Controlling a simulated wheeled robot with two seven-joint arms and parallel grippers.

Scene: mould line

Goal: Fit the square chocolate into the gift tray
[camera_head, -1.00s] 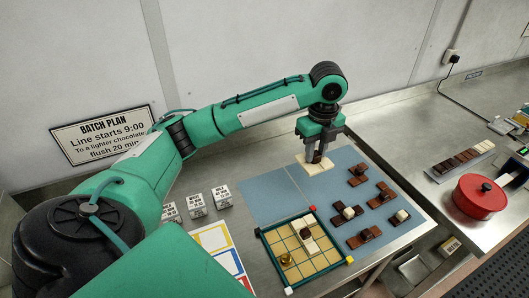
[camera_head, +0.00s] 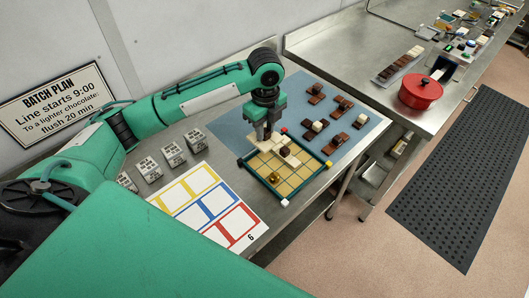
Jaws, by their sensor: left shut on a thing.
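The gift tray (camera_head: 306,184) has a dark green rim, tan square compartments and coloured corner caps. It lies at the middle of the head view. A cream piece with a dark knob (camera_head: 285,151) sits in its back part, and a small gold piece (camera_head: 273,177) sits near its front left. My left gripper (camera_head: 263,138) points down over the tray's back left edge, shut on a pale square chocolate (camera_head: 254,144). The fingers partly hide this chocolate. I cannot tell whether it touches the tray. My right gripper is not in view.
Several brown chocolates (camera_head: 337,141) lie on the blue mat (camera_head: 362,122) behind and right of the tray. White labelled boxes (camera_head: 174,154) and a colour-framed sheet (camera_head: 205,211) lie to the left. A red pot (camera_head: 420,93) stands on the far counter.

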